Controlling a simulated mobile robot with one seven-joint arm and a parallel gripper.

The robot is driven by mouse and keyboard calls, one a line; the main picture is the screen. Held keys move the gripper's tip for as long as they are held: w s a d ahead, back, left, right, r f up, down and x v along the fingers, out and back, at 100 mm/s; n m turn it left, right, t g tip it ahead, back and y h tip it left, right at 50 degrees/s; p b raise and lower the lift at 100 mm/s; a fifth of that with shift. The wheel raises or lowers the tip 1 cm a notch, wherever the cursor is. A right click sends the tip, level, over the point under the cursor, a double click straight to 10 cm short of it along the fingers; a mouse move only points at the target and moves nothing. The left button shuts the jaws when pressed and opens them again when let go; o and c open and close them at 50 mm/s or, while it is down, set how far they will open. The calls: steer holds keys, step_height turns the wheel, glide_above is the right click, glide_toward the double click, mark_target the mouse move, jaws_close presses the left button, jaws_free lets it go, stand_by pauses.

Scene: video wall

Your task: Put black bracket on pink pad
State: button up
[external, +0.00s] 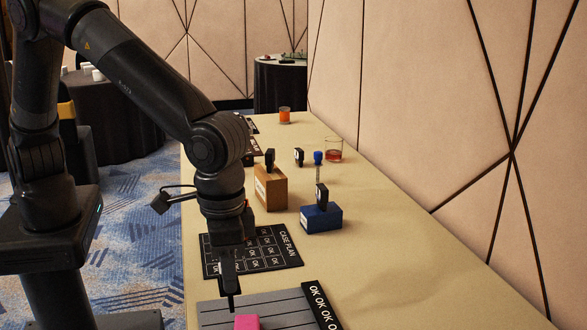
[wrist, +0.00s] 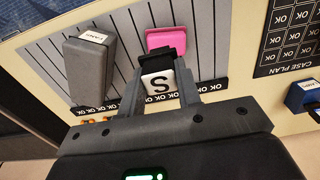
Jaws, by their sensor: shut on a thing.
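The black bracket (wrist: 165,55), with a white face marked S, sits between the two fingers of my gripper (wrist: 163,66) in the wrist view. My gripper is shut on it. The bracket's far end overlaps the near edge of the pink pad (wrist: 166,38) in that view; I cannot tell whether they touch. In the external view my gripper (external: 231,292) points down just behind and left of the pink pad (external: 247,322), which the bottom edge cuts off. The bracket cannot be told apart from the dark fingers there.
The pad lies on a grey striped board (external: 280,308) with an OK strip. A grey block (wrist: 90,66) stands left of the pad in the wrist view. A CASE PLAN board (external: 255,250), a blue block (external: 321,219) and a wooden block (external: 270,187) stand farther back. The table's right side is clear.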

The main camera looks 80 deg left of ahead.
steer(key=shift+w+a+f, duration=0.1)
steer(key=shift+w+f, duration=0.3)
steer(key=shift+f, duration=0.5)
steer(key=shift+w+a+f, duration=0.15)
steer(key=shift+w+f, duration=0.3)
steer(key=shift+f, duration=0.5)
steer(key=shift+w+a+f, duration=0.1)
steer(key=shift+w+f, duration=0.3)
steer(key=shift+f, duration=0.5)
steer(key=shift+f, duration=0.15)
steer(key=o, duration=1.1)
step_height(320, 180, up, 12)
steer(key=shift+r, duration=0.2)
